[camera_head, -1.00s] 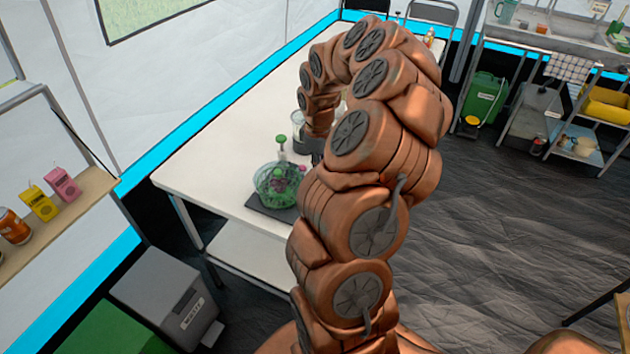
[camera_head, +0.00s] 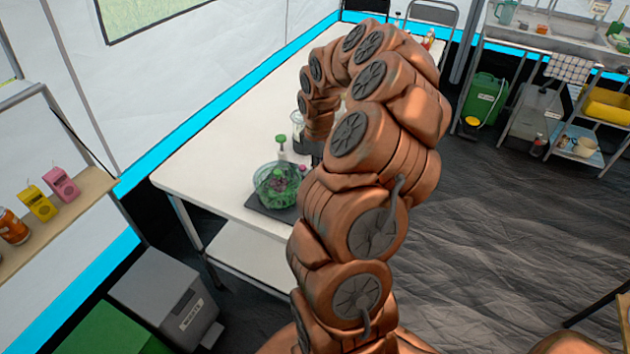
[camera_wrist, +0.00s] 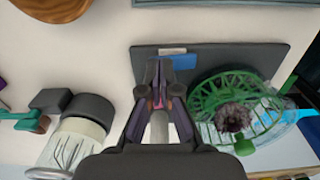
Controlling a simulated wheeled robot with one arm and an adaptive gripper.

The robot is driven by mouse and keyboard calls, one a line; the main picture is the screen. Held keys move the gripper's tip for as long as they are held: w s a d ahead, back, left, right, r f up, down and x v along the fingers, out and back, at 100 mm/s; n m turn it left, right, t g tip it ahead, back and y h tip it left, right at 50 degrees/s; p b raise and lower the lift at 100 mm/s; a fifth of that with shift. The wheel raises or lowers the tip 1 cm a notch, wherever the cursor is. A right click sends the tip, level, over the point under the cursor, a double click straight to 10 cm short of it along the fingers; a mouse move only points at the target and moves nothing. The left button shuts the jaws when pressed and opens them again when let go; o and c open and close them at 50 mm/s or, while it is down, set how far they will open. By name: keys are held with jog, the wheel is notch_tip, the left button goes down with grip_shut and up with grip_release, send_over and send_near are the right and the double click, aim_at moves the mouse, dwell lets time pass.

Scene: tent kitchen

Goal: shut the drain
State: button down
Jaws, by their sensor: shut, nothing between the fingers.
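I cannot make out for certain which part is a drain. A clear bowl (camera_head: 272,190) with a green basket (camera_wrist: 207,95) inside stands on a dark mat (camera_head: 262,214) on the white table. My gripper (camera_wrist: 160,82) is shut and empty, over the mat (camera_wrist: 250,55) and left of the bowl, apart from the basket. In the head view my arm hides most of the gripper.
A grey bin (camera_head: 160,290) and a shelf (camera_head: 90,190) are at left; a sink counter (camera_head: 560,40) stands at the far right.

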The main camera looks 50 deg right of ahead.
jog(key=shift+f, duration=0.3)
jog(key=shift+r, duration=0.15)
jog(key=shift+r+p, duration=0.65)
jog(key=shift+r, duration=2.7)
